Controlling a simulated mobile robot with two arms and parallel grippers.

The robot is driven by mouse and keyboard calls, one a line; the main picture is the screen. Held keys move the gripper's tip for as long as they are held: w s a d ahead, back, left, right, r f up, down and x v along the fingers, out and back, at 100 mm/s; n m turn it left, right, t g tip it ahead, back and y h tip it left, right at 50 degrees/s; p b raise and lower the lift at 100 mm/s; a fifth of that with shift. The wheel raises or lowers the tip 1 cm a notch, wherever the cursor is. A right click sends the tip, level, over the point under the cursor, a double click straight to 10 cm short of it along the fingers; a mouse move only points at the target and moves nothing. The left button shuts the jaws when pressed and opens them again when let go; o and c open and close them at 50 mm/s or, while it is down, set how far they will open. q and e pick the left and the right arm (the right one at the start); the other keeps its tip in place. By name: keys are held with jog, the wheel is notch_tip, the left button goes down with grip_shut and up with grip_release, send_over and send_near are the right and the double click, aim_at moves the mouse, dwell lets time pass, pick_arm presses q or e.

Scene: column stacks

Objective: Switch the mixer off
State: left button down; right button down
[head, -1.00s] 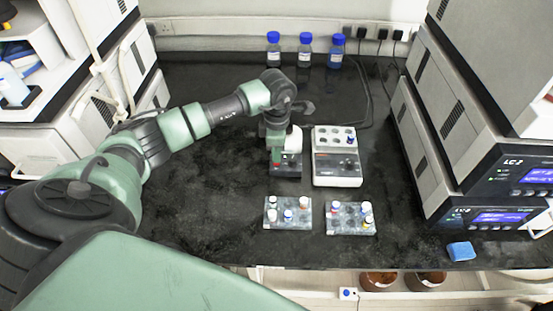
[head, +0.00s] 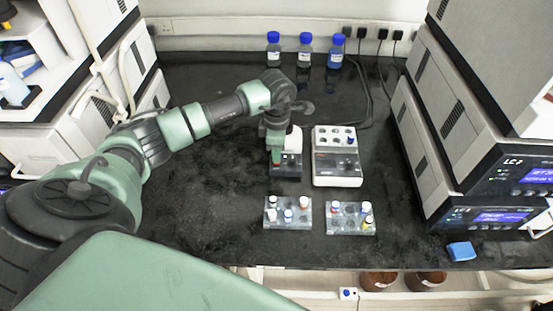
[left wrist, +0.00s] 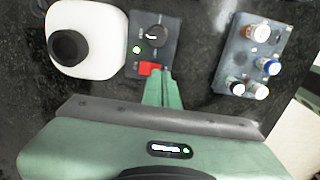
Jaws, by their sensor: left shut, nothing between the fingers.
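The mixer shows in the head view as a white body (head: 294,139) on a dark base (head: 287,172), partly hidden by my left gripper. In the left wrist view it has a white housing (left wrist: 103,28) with a black cup (left wrist: 68,46). Its dark front panel (left wrist: 158,52) carries a knob (left wrist: 153,37), a green light (left wrist: 136,49) that looks lit, and a red switch (left wrist: 148,68). My left gripper (head: 277,163) is shut and empty. Its fingertips (left wrist: 162,76) are at the red switch's edge; I cannot tell whether they touch it. My right gripper is not in view.
A white block heater (head: 336,168) stands close right of the mixer. Two vial racks (head: 278,223) (head: 340,226) sit in front. Blue-capped bottles (head: 305,52) stand at the back. Stacked instruments (head: 435,165) line the right side, with a blue block (head: 461,251) near the front edge.

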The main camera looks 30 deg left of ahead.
pick_arm(q)
jog(key=shift+f+b, duration=0.9)
jog(key=shift+f, duration=0.15)
dwell(0.4)
jog(key=shift+r, duration=0.2)
jog(key=shift+r+p, duration=1.65)
jog(key=shift+r, duration=0.7)
jog(key=shift+f, duration=0.1)
